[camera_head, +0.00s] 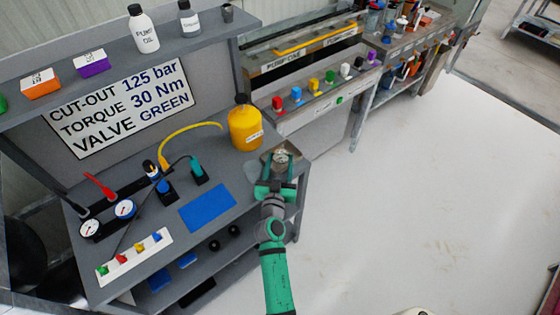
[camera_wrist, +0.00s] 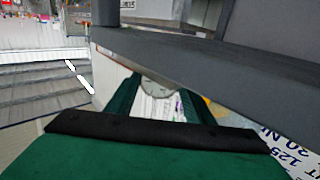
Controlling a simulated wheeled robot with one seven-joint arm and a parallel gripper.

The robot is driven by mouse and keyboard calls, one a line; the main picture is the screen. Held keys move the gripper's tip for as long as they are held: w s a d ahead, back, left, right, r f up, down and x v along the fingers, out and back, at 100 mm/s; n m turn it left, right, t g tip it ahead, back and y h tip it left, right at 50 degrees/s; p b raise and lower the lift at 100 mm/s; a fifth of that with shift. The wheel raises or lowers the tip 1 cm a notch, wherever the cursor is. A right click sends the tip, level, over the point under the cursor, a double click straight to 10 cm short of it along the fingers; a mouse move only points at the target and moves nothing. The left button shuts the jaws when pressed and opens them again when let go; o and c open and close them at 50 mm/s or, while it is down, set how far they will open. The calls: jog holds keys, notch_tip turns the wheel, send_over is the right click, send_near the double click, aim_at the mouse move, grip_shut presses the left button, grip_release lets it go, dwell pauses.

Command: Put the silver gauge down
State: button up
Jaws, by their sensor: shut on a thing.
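The silver gauge (camera_head: 281,156) is a small round metal thing at the right end of the grey workbench (camera_head: 225,178). My gripper (camera_head: 278,170) is shut on it, with a green finger on either side. In the wrist view the gauge (camera_wrist: 158,88) shows as a grey disc between the two fingertips (camera_wrist: 160,100). A small grey tray-like piece (camera_head: 268,152) shows around and behind the gauge in the head view. I cannot tell whether the gauge touches it or hangs above it.
A yellow bottle (camera_head: 244,125) stands just behind and left of my gripper. A blue mat (camera_head: 207,208) lies clear on the bench to the left. Two white-faced gauges (camera_head: 124,209) and a strip of coloured valves (camera_head: 135,256) are farther left. Open floor lies right.

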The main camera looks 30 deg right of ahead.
jog(key=shift+f, duration=0.5)
jog(key=o, duration=1)
jog(key=shift+s+f, duration=0.1)
jog(key=shift+o, duration=0.5)
jog(key=shift+a+f, duration=0.1)
jog(key=shift+r, duration=0.5)
jog(key=v, duration=1.1)
jog(key=shift+s+a+r, duration=0.25)
jog(key=shift+s+r, duration=0.05)
jog(key=shift+r, duration=0.1)
